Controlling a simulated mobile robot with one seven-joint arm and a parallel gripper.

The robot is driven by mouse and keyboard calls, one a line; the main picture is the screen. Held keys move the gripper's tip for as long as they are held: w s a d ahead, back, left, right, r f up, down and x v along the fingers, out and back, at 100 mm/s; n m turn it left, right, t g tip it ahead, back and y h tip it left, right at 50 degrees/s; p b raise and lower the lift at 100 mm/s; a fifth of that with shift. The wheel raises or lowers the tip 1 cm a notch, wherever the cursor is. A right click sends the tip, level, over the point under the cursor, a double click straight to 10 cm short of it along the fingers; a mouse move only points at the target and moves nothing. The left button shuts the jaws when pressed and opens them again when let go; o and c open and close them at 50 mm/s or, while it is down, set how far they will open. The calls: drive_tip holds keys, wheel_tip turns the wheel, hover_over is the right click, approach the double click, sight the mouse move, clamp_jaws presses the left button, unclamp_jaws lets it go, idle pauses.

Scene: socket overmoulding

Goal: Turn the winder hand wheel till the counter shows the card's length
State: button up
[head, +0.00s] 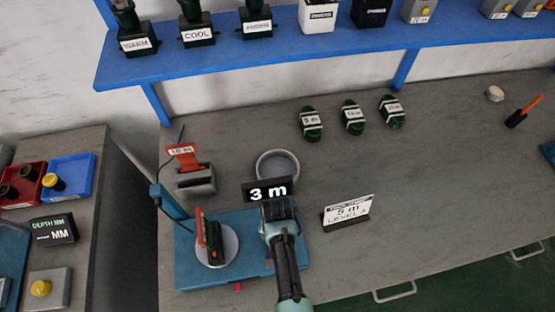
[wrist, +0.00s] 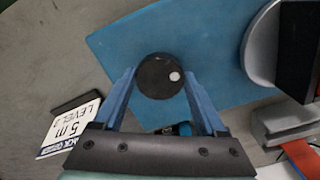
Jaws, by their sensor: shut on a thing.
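The winder stands on a blue base plate (head: 262,268) at the front of the bench. Its black counter (head: 268,190) reads "3 m". A white card (head: 347,212) to the right of it reads "5 m" and "LEVEL 2"; the card also shows in the wrist view (wrist: 68,130). The hand wheel (wrist: 160,76) is a round black knob with a white dot. My gripper (wrist: 160,82) is shut on it, one blue finger at each side. In the head view my gripper (head: 279,212) hides the wheel, just in front of the counter.
A round grey plate (head: 228,252) with a red and black part sits on the base's left. A grey block with a red "10 m" tag (head: 182,151) and a grey ring (head: 278,154) stand behind. Several green coils (head: 311,124) lie farther back. The bench's right is mostly clear.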

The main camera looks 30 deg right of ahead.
drive_tip(key=m, duration=0.6)
drive_tip(key=shift+w+p, duration=0.1)
drive_tip(key=shift+p, duration=0.2)
drive_tip(key=m, duration=0.5)
drive_tip(key=shift+m, duration=0.4)
drive_tip(key=o, duration=1.3)
drive_tip(key=shift+r, duration=0.15)
wheel_tip(320, 180, up, 13)
drive_tip(key=shift+f, duration=0.15)
